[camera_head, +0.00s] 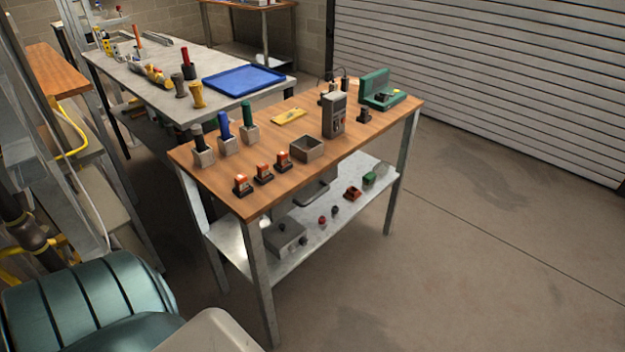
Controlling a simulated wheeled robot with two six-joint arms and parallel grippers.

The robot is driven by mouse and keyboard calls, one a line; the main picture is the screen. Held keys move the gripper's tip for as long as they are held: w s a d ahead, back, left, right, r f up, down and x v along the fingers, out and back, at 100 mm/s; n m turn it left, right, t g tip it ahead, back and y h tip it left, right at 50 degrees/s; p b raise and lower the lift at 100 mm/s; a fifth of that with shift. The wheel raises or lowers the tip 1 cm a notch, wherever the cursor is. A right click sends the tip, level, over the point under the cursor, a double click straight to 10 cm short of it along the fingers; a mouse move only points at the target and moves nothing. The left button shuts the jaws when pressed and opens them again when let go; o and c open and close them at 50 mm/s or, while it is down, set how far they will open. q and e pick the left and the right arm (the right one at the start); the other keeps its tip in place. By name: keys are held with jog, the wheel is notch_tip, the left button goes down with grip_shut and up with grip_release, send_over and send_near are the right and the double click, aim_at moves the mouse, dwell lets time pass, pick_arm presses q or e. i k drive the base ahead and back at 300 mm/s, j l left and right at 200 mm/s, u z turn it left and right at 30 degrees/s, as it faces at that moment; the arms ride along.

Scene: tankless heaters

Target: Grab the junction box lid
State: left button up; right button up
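A small open grey box (306,149), which looks like a junction box, sits near the front edge of the wooden-topped workbench (345,160). No separate lid can be made out for certain. A flat yellow piece (288,117) lies on the bench behind the open box; I cannot tell what it is. A grey box-shaped item (286,236) sits on the bench's lower shelf, partly shaded by the top. Neither of my grippers is in view.
Orange-and-black connectors (263,173), upright-handled tools (226,135), a grey meter (334,115) and a green case (381,89) crowd the bench. A metal table with a blue tray (243,78) stands behind. Open floor (490,220) lies right, before the roller door (480,70).

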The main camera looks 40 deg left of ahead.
aim_at(280, 233)
jog(key=i+l+u, duration=0.1)
jog(key=i+u, duration=0.3)
jog(key=i+l+u, duration=0.2)
jog(key=i+u, duration=0.2)
jog(key=i+l+u, duration=0.8)
